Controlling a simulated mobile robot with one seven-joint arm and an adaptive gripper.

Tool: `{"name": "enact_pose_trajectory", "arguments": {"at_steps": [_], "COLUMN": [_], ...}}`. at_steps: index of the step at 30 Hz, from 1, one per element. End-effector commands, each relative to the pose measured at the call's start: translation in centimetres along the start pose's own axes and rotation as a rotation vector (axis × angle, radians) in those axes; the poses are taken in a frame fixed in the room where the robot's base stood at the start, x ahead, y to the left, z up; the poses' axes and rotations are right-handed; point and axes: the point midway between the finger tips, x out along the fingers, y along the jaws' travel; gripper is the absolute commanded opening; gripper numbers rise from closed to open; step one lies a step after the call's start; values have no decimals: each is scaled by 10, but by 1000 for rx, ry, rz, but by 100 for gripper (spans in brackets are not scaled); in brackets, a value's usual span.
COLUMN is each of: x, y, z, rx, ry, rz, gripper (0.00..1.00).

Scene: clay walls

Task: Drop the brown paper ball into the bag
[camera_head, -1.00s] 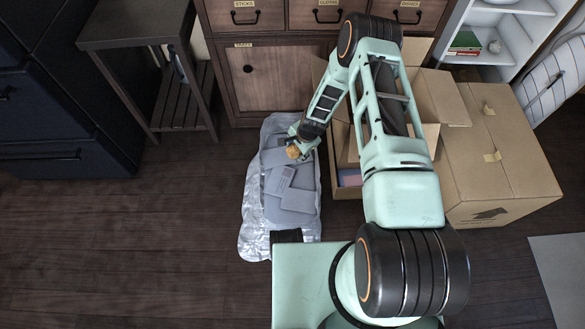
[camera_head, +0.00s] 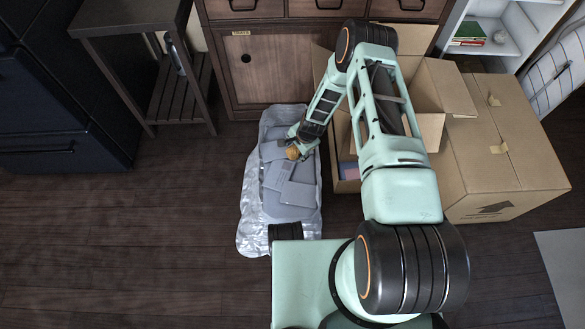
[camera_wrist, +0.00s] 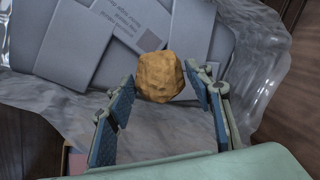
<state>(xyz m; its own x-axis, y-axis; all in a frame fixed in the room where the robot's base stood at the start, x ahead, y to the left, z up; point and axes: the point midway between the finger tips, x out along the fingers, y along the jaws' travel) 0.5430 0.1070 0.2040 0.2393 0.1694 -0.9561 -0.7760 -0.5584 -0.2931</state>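The brown paper ball (camera_head: 292,153) is a crumpled, rounded lump at the tip of my gripper (camera_head: 299,149). In the wrist view the ball (camera_wrist: 160,77) sits between the two blue-padded fingertips of my gripper (camera_wrist: 160,80), which are closed in on it from both sides. The bag (camera_head: 254,222) is a silvery, translucent plastic bag spread on the floor, holding several grey mailers (camera_head: 298,194). It also fills much of the wrist view (camera_wrist: 265,45). The ball is over the bag's contents, toward its right side; the exact gap below it is hard to judge.
An open cardboard box (camera_head: 430,130) stands just right of the bag, with a closed box (camera_head: 510,160) beyond it. Wooden drawers (camera_head: 278,65) stand behind the bag. A dark side table (camera_head: 135,18) is at the back left. The floor left of the bag is clear.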

Motion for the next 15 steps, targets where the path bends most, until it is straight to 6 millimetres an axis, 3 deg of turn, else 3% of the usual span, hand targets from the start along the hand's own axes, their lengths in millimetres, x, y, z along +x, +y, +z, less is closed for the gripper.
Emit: {"name": "enact_pose_trajectory", "arguments": {"at_steps": [4,15], "x": [0,-5], "y": [0,0], "z": [0,0], "rx": [0,0], "ry": [0,0], "rz": [0,0], "gripper": [65,65]}}
